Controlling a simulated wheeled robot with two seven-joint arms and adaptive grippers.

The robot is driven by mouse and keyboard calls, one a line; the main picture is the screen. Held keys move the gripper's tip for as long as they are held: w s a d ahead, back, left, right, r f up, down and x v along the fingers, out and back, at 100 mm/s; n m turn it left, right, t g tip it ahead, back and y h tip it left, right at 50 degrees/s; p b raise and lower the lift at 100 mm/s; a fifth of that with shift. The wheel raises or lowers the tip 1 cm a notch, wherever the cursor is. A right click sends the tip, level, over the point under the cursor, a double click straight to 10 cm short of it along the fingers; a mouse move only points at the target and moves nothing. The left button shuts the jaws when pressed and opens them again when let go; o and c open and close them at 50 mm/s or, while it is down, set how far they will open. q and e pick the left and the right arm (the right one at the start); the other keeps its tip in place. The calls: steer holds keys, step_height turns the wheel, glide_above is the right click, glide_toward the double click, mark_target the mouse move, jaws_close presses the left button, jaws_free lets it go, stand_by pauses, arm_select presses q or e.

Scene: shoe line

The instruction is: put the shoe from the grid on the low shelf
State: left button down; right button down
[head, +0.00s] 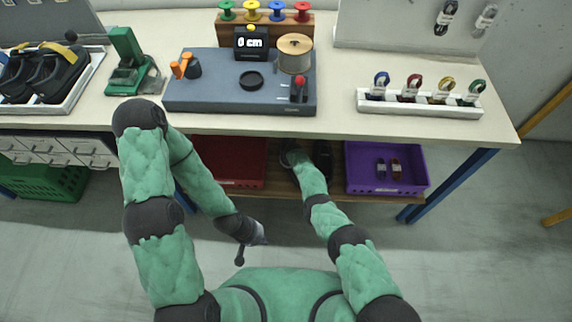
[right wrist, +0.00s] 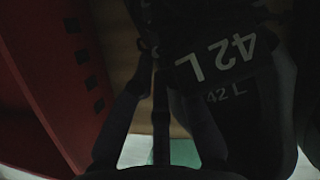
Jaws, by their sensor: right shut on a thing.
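A dark shoe (head: 322,158) is under the table, over the wooden low shelf (head: 280,195), between a red crate and a purple crate. In the right wrist view the dark shoe (right wrist: 245,100) shows white "42 L" marks. My right gripper (head: 290,155) reaches in under the table edge and is shut on the shoe; its fingers also show in the right wrist view (right wrist: 155,85). Shadow hides the exact grip and whether the shoe touches the shelf. My left gripper (head: 252,246) hangs in front of the table, its fingers apart and empty.
The red crate (head: 250,183) is left of the shoe and the purple crate (head: 408,188) is right of it. The tabletop (head: 340,122) is close above. A tray (head: 85,85) with dark shoes stands at the far left. A blue leg (head: 450,185) is at right.

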steer(key=shift+w+r, duration=0.15)
steer(key=shift+r, duration=0.05)
steer(key=shift+f, duration=0.2)
steer(key=c, duration=1.3)
jaws_free()
steer(key=shift+o, duration=0.2)
